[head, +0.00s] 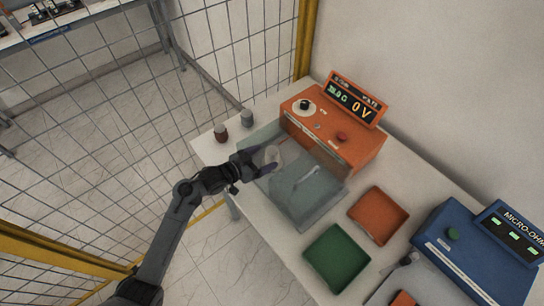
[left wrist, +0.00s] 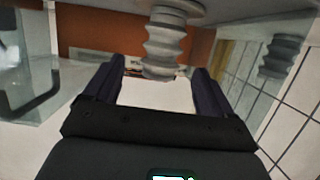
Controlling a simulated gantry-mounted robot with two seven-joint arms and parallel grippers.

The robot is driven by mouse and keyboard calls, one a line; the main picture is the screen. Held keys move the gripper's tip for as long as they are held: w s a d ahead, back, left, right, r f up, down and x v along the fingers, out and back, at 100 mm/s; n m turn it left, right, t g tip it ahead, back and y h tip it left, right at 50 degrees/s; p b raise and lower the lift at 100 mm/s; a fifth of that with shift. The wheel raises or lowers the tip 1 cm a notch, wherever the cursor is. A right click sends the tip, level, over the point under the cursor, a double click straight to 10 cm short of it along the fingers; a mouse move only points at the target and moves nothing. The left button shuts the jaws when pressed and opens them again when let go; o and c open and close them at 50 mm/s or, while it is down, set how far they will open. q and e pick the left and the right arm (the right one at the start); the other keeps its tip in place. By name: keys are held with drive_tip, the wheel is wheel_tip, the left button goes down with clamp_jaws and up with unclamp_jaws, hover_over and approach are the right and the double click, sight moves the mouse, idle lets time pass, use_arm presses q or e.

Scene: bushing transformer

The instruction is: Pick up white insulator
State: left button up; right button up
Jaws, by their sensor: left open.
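A pale, whitish insulator (head: 273,154) stands in the clear box beside the orange tester in the head view. In the left wrist view, which looks upside down, it shows as a ribbed light-grey insulator (left wrist: 165,38) on a round base. My left gripper (head: 262,161) reaches in from the left with its fingers by this insulator. In the left wrist view the dark fingers (left wrist: 160,72) are spread apart, with the insulator's end between or just beyond the tips. I cannot tell whether they touch it. My right gripper is not in view.
A grey insulator (head: 247,119) and a dark red one (head: 221,133) stand at the table's left corner. The clear box (head: 305,205) has thin walls near my gripper. The orange tester (head: 338,133), orange tray (head: 378,214), green tray (head: 337,258) and blue micro-ohmmeter (head: 470,255) fill the right.

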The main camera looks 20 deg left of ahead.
sight(266, 156)
use_arm(q)
drive_tip(key=shift+x, duration=2.35)
drive_tip(key=shift+r, duration=0.1)
drive_tip(key=c, duration=1.3)
